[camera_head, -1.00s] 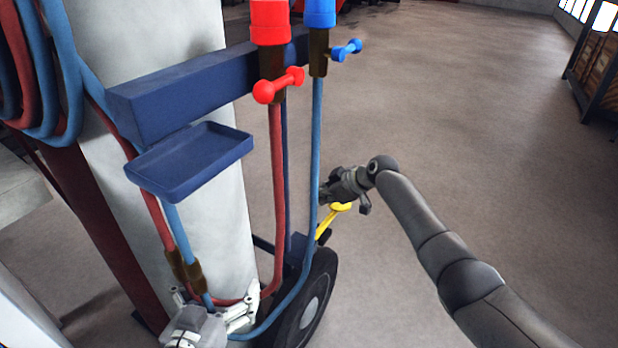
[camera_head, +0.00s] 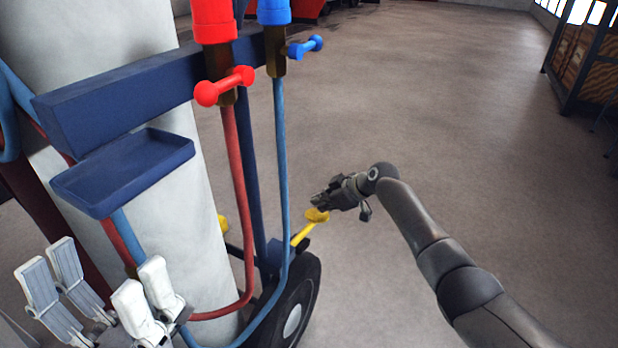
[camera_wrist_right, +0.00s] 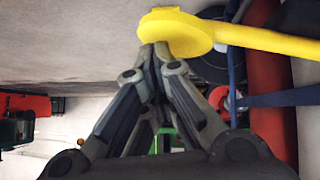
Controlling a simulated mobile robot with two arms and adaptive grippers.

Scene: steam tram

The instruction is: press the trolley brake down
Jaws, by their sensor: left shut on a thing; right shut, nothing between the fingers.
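The trolley brake is a yellow lever with a round pad (camera_head: 317,215), low beside the trolley's black wheel (camera_head: 294,315). The pad (camera_wrist_right: 178,32) also shows large in the right wrist view. My right gripper (camera_head: 318,199) is shut and empty. Its fingertips (camera_wrist_right: 158,50) are right at the pad's edge; I cannot tell whether they touch. My pale left gripper (camera_head: 105,285) is at the lower left, in front of the pillar. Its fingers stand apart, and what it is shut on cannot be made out.
A blue frame bar (camera_head: 130,105) with a tray (camera_head: 125,172), red valve (camera_head: 225,86), blue valve (camera_head: 305,46) and hoses stands between my arms. A white pillar (camera_head: 180,245) is behind. The floor to the right is clear up to a wooden crate (camera_head: 580,55).

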